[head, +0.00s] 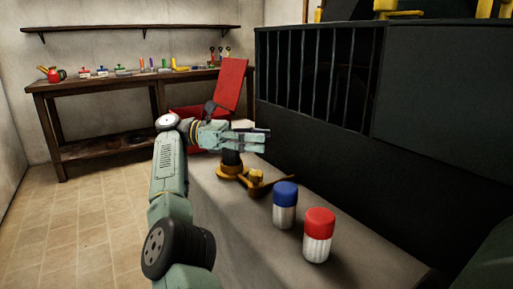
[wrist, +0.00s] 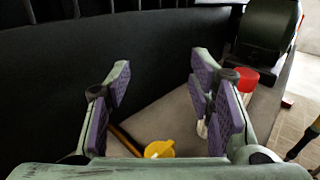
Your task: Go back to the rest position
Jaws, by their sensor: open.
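My gripper (head: 265,138) is open and empty above the grey counter (head: 222,195), pointing right toward the dark barred panel.
A blue-capped jar (head: 285,206) and a red-capped jar (head: 319,236) stand upright on the counter, nearer than my gripper. The dark panel (head: 315,75) closes the right side. A red open box (head: 232,84) is behind my gripper. A wooden bench (head: 50,92) holds several small items. The tiled floor (head: 75,230) at left is clear.

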